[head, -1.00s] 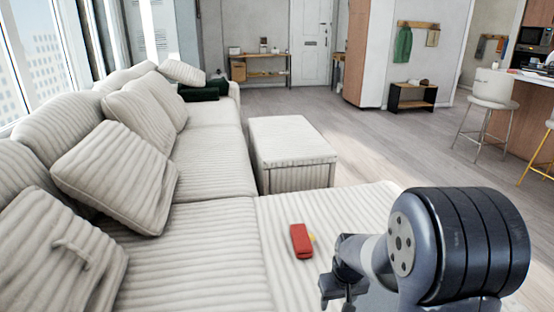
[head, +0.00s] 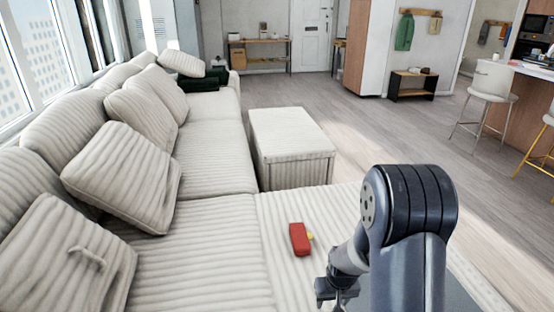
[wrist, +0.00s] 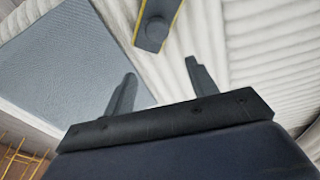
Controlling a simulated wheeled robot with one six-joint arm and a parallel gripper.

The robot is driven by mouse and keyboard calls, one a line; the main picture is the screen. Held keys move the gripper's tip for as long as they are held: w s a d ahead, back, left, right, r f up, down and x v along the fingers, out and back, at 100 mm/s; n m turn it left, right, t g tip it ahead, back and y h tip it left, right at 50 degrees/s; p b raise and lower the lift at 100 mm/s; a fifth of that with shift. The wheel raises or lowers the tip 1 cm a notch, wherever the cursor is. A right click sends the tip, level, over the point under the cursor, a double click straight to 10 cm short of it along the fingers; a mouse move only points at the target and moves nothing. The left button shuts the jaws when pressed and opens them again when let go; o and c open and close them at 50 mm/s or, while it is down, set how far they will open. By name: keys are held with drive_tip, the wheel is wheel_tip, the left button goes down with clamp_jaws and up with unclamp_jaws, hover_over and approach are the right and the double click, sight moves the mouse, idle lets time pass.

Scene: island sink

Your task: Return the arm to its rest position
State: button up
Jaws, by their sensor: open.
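My gripper (head: 337,292) hangs over the near right part of the sofa in the head view, on my folded grey arm. In the wrist view my gripper (wrist: 160,85) shows two dark fingers spread apart with nothing between them.
The ribbed cream sofa (head: 210,160) runs along the left with several cushions. An ottoman (head: 292,140) stands beyond the seat. Bar stools (head: 490,95) stand at the counter on the right. The wooden floor between is clear.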

drive_tip(key=shift+s+r+m+p, duration=0.35)
drive_tip(key=shift+s+p, duration=0.35)
drive_tip(key=shift+p, duration=2.6)
drive_tip(key=s+p, duration=0.1)
drive_tip(key=p, duration=0.2)
drive_tip(key=s+p, duration=0.1)
drive_tip(key=p, duration=0.1)
drive_tip(key=shift+r+p, duration=0.25)
drive_tip(key=shift+p, duration=0.15)
drive_tip(key=shift+s+p, duration=0.15)
drive_tip(key=shift+p, duration=0.15)
